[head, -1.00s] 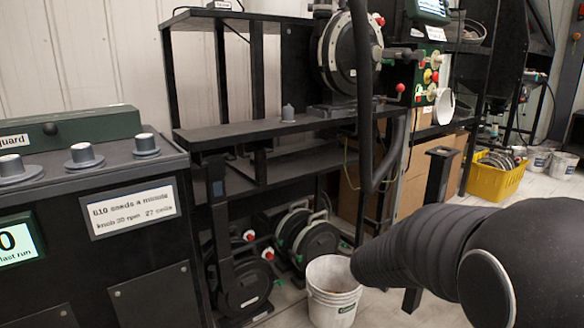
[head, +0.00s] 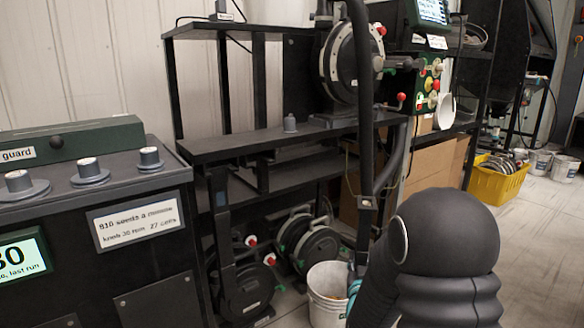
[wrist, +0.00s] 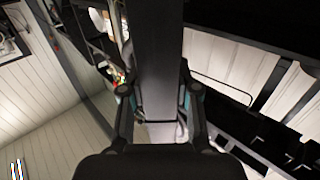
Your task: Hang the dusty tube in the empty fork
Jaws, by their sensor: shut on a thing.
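My gripper (head: 355,286) shows its teal pads low in the head view, beside the white bucket and partly behind my dark arm. In the wrist view my gripper (wrist: 158,90) has one finger on each side of a long dark grey bar-like piece (wrist: 160,50) and is shut on it. This piece seems to be the dark upright length (head: 364,237) above my gripper in the head view, below the hanging black hose (head: 363,100). I cannot tell whether it touches the hose. I cannot make out the empty fork, nor dust on the tube.
The black stand's shelf (head: 270,139) carries the round seed meter (head: 343,62). Dark reels (head: 315,245) sit below. The white bucket (head: 325,285) stands close to my gripper. A control cabinet (head: 85,275) is at left and a yellow crate (head: 497,182) at right.

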